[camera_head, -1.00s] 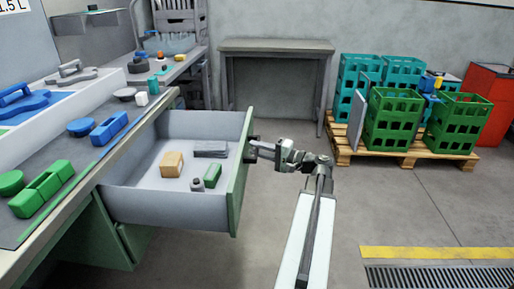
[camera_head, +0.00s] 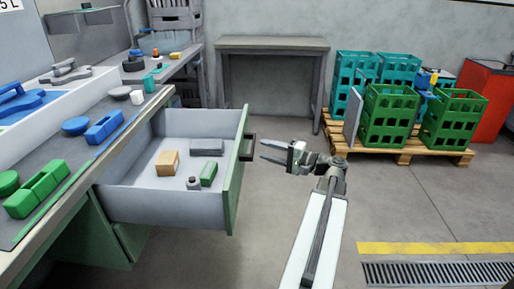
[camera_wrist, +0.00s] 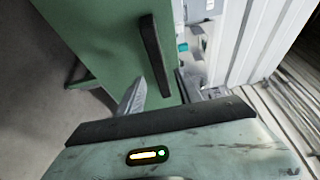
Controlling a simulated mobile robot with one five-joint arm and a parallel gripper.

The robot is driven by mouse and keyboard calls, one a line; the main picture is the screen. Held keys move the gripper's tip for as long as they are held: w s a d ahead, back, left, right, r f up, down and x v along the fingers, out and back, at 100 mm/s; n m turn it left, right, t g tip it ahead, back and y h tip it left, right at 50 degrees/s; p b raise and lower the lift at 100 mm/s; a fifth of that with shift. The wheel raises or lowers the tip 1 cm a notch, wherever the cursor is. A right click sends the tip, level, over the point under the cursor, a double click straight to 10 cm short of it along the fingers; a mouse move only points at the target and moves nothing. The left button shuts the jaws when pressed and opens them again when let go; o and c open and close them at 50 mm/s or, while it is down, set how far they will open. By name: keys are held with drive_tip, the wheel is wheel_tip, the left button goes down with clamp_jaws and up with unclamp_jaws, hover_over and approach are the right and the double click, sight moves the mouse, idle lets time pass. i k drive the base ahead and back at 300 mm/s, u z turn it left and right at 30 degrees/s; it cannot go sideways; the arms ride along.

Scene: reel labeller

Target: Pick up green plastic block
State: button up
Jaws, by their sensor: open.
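A green block (camera_head: 208,174) lies inside the open drawer (camera_head: 150,207), near its front panel. My gripper (camera_head: 264,151) is open and empty, just right of the drawer's dark handle (camera_head: 249,147) and outside the drawer. The handle also shows in the wrist view (camera_wrist: 155,55), on the green drawer front (camera_wrist: 105,40). The green block cannot be made out in the wrist view. Larger green pieces (camera_head: 38,190) lie on the workbench at the left.
The drawer also holds a tan block (camera_head: 166,163), a grey block (camera_head: 207,147) and a small grey cylinder (camera_head: 193,183). Blue pieces (camera_head: 104,127) lie on the bench. A pallet (camera_head: 400,154) with green and teal crates stands at the right. The floor (camera_head: 290,190) between is clear.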

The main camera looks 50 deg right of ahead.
sight(207, 177)
drive_tip(key=k, duration=1)
drive_tip(key=u, duration=0.05)
